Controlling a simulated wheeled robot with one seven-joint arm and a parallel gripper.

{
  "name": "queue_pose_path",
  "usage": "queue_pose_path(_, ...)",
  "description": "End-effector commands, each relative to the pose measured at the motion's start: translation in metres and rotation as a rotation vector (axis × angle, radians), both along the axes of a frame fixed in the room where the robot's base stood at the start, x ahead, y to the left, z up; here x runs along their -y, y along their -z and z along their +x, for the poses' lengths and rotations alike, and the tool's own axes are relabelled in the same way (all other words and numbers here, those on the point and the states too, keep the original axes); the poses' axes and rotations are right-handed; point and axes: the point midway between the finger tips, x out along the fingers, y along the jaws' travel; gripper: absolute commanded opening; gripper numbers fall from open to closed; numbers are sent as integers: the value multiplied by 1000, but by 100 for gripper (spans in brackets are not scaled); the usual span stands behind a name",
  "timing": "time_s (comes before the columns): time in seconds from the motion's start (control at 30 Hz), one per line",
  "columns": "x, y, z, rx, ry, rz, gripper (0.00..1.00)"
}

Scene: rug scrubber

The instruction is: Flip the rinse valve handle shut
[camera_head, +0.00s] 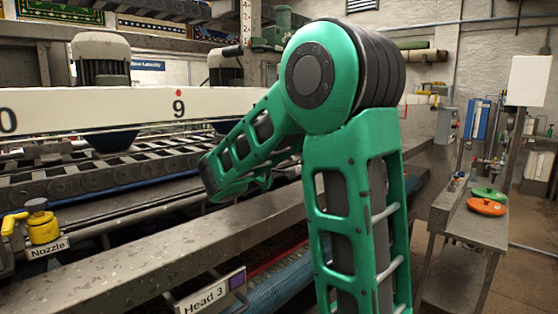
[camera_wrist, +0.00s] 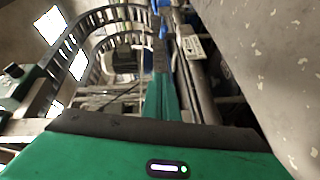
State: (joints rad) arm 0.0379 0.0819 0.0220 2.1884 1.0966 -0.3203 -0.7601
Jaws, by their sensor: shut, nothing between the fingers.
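No handle in view is marked as the rinse valve, so I cannot tell which it is. In the head view, a yellow valve-like fitting (camera_head: 42,226) stands at the left above a "Nozzle" label. In the wrist view, my gripper (camera_wrist: 162,72) appears as a narrow, shut green and grey shape beyond the green housing. Nothing shows between its fingers.
A long metal rail (camera_head: 150,250) with a "Head 3" label crosses below my arm. A white numbered beam (camera_head: 120,108) spans the machine. A metal bench (camera_head: 470,220) with orange and green discs stands right. A large pale surface (camera_wrist: 265,70) fills the wrist view's right side.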

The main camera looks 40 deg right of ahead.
Motion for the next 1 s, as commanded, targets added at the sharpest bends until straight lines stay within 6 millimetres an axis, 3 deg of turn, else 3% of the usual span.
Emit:
queue_pose_path(0.1,27,2,7,0,14,1,0)
queue_pose_path(0.43,83,4,35,0,18,0,0)
queue_pose_path(0.63,100,10,13,-1,18,1,0)
queue_pose_path(1.0,106,12,6,0,15,0,0)
